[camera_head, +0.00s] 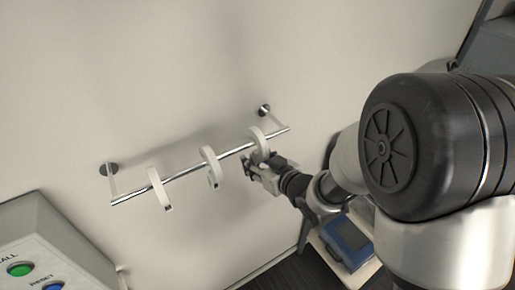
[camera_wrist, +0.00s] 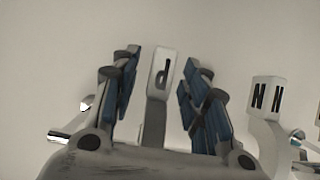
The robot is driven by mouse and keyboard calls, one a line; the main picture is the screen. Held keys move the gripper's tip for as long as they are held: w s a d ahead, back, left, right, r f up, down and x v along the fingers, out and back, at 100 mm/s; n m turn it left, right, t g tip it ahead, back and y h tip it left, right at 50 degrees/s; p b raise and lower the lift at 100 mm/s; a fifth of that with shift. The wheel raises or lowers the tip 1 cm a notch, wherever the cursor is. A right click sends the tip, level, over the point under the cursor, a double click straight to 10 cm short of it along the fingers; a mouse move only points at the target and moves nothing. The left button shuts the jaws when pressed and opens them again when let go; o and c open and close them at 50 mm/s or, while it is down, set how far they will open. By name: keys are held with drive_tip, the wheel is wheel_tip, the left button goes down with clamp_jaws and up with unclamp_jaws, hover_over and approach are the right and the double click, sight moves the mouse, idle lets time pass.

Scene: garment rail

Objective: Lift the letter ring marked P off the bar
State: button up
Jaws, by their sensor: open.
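The white ring marked P (camera_head: 259,141) hangs nearest the right end of the metal bar (camera_head: 187,173) in the head view. In the wrist view the P ring (camera_wrist: 162,75) stands between my fingers, its black letter upside down so that it looks like a "d". My gripper (camera_head: 252,168) is open, with its blue-padded fingers in the wrist view (camera_wrist: 160,68) on either side of the ring and visible gaps between. The ring's lower part is hidden behind my gripper's body in the wrist view.
A white ring marked N (camera_wrist: 266,95) stands to the right in the wrist view. In the head view a middle ring (camera_head: 210,166) and a left ring (camera_head: 158,188) hang on the bar. A button box (camera_head: 50,235) is at lower left; a blue-topped device (camera_head: 349,238) is at lower right.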

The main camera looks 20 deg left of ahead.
drive_tip(key=shift+x, duration=0.9)
drive_tip(key=shift+c, duration=0.2)
clamp_jaws()
